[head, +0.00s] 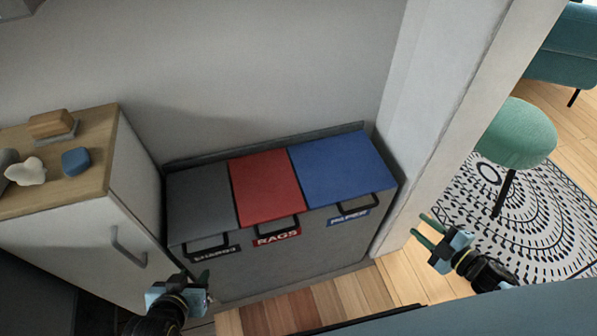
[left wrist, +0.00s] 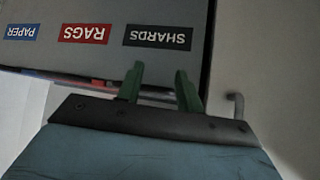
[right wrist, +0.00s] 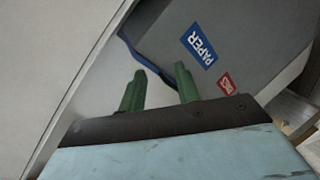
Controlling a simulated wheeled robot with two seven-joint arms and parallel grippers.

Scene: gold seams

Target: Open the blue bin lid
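The blue bin lid (head: 342,168) is closed flat on the right end of the grey bin unit, with a dark handle (head: 352,206) at its front edge above the PAPER label (head: 349,218). The right wrist view shows the blue edge (right wrist: 186,79) and PAPER label (right wrist: 198,46) beyond the fingers. My right gripper (head: 427,230) is open and empty, to the right of the blue lid and apart from it. My left gripper (head: 203,280) is empty in front of the grey lid's side; its fingers stand apart in the left wrist view (left wrist: 160,85).
The red RAGS lid (head: 265,188) and grey SHARDS lid (head: 200,205) are closed beside the blue one. A wooden-topped cabinet (head: 112,150) stands left. A white wall post (head: 420,120) rises close right of the bins. Wood floor (head: 340,295) lies in front.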

